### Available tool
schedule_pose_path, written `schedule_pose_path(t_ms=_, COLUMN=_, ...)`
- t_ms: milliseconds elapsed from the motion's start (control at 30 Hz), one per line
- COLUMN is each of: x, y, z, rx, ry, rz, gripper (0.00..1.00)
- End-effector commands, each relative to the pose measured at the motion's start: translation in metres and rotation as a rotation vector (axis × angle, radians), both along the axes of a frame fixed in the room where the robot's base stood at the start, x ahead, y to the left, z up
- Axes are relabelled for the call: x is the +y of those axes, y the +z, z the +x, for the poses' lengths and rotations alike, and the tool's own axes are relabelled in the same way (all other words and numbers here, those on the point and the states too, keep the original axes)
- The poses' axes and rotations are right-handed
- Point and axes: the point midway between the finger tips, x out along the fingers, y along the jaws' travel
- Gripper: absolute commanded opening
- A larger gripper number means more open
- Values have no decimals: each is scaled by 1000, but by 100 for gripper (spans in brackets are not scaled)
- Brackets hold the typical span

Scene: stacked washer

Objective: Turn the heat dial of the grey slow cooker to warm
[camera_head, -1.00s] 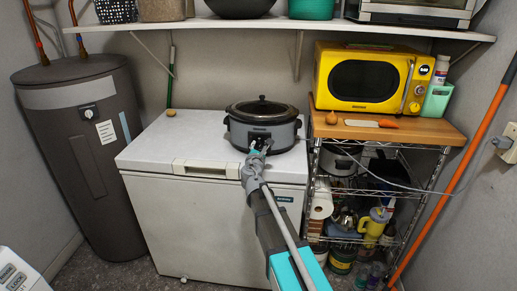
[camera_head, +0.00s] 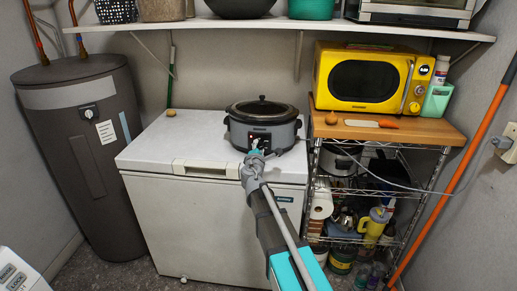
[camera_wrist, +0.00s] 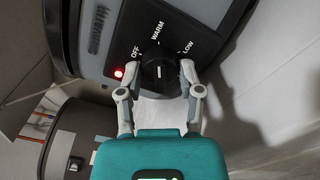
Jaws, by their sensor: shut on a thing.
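The grey slow cooker (camera_head: 263,130) with a black lid stands on the white chest freezer, its front panel toward me. In the wrist view its black heat dial (camera_wrist: 158,68) sits between the labels OFF at left, WARM above and LOW at right. The white mark on the dial points up, roughly toward WARM. A red light (camera_wrist: 118,72) glows left of the dial. My gripper (camera_wrist: 159,75) is shut on the dial, one finger on each side. In the head view my gripper (camera_head: 256,147) is at the cooker's front and hides the dial.
To the right is a wire rack with a wooden top (camera_head: 430,130), holding a yellow microwave (camera_head: 365,78). A shelf (camera_head: 330,27) runs above. A grey tank (camera_head: 80,150) stands at left.

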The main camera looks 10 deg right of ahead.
Motion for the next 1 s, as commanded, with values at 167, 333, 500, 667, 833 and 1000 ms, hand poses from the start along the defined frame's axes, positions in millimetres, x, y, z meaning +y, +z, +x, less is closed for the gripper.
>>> schedule_pose_path(t_ms=167, x=0, y=0, z=1, rx=0, ry=0, rz=-2, gripper=0)
schedule_pose_path(t_ms=333, x=0, y=0, z=1, rx=1, ry=0, rz=-2, gripper=66)
schedule_pose_path(t_ms=500, x=0, y=0, z=1, rx=1, ry=0, rz=-2, gripper=83)
schedule_pose_path(t_ms=667, x=0, y=0, z=0, rx=1, ry=0, rz=-2, gripper=83)
schedule_pose_path(t_ms=833, x=0, y=0, z=0, rx=1, ry=0, rz=-2, gripper=83)
schedule_pose_path(t_ms=1000, x=2, y=0, z=-7, rx=1, ry=0, rz=-2, gripper=83)
